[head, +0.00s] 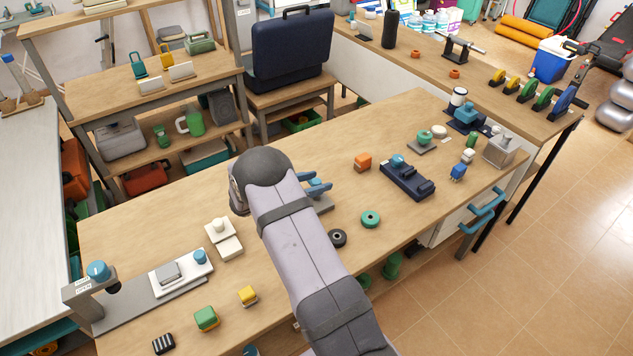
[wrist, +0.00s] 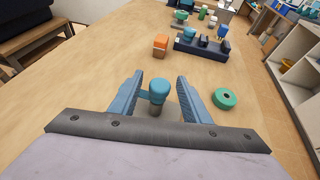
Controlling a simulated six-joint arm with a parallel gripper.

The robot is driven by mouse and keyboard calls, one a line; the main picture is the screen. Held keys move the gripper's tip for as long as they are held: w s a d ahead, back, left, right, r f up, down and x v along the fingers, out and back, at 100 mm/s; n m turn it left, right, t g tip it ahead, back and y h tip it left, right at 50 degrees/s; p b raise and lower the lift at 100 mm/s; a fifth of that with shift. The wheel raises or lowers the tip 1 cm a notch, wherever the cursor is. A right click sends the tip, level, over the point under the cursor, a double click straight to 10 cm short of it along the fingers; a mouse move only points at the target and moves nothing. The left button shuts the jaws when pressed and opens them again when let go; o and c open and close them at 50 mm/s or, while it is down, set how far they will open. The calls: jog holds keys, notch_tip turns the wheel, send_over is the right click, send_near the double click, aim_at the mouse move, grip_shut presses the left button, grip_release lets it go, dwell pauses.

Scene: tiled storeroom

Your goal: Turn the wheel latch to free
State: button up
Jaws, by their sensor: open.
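A blue rounded knob on a short grey post (wrist: 158,92) stands between my fingers in the wrist view; I cannot tell for sure whether it is the wheel latch. My gripper (wrist: 160,78) is open, with a blue finger on each side of the knob and gaps showing beside its top. In the head view my gripper (head: 317,187) is low over the middle of the bench, and my arm hides most of the knob. Part of a grey base plate (head: 323,204) shows beside my fingers. No marking for free is readable.
On the bench (head: 130,236), an orange block (head: 363,162), a dark blue fixture (head: 407,181), a teal ring (head: 370,219) and a black ring (head: 338,238) lie to the right. A white switch box (head: 223,238) and a labelled post with a blue knob (head: 97,270) stand left.

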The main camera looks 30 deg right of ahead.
jog(key=shift+b+v, duration=0.8)
jog(key=shift+v, duration=2.65)
